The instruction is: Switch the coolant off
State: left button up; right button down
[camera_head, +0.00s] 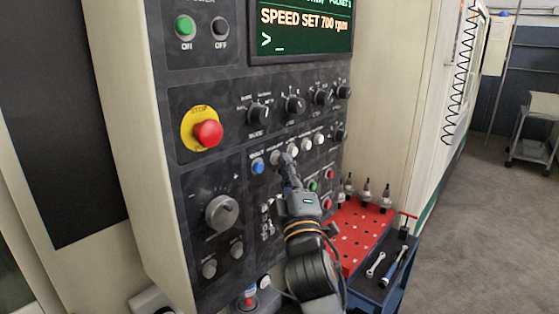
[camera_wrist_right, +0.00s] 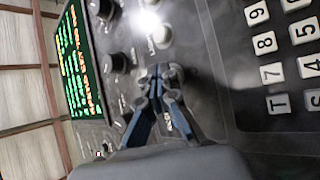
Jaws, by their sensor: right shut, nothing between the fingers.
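The machine control panel (camera_head: 275,85) fills the middle of the head view. My right gripper (camera_head: 284,160) is shut and empty, with its fingertips at the row of small buttons under the dark knobs. The fingertips hide part of that row; I cannot tell whether they touch a button. White buttons (camera_head: 305,144) stand just right of the fingertips and a blue button (camera_head: 258,166) to the left. In the right wrist view the shut fingertips (camera_wrist_right: 160,75) are close to the panel, below a lit white button (camera_wrist_right: 160,36). The coolant label is not readable. My left gripper is not in view.
A red emergency stop (camera_head: 207,134) juts out at left, above a large grey dial (camera_head: 221,213). Green and red buttons (camera_head: 328,174) sit right of my wrist. A blue cart with a red top (camera_head: 350,240) holds tool holders and wrenches. A keypad (camera_wrist_right: 290,60) shows in the wrist view.

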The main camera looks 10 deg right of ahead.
jog(key=shift+s, duration=0.15)
jog(key=shift+s+d+p, duration=0.35)
jog(key=shift+s+d, duration=0.1)
jog(key=shift+s, duration=0.05)
dwell(0.3)
jog(key=shift+s+d+p, duration=0.45)
jog(key=shift+s+d, duration=0.3)
jog(key=shift+s, duration=0.25)
jog(key=shift+s+d+p, duration=0.4)
jog(key=shift+s+d, duration=0.35)
jog(key=shift+s, duration=0.2)
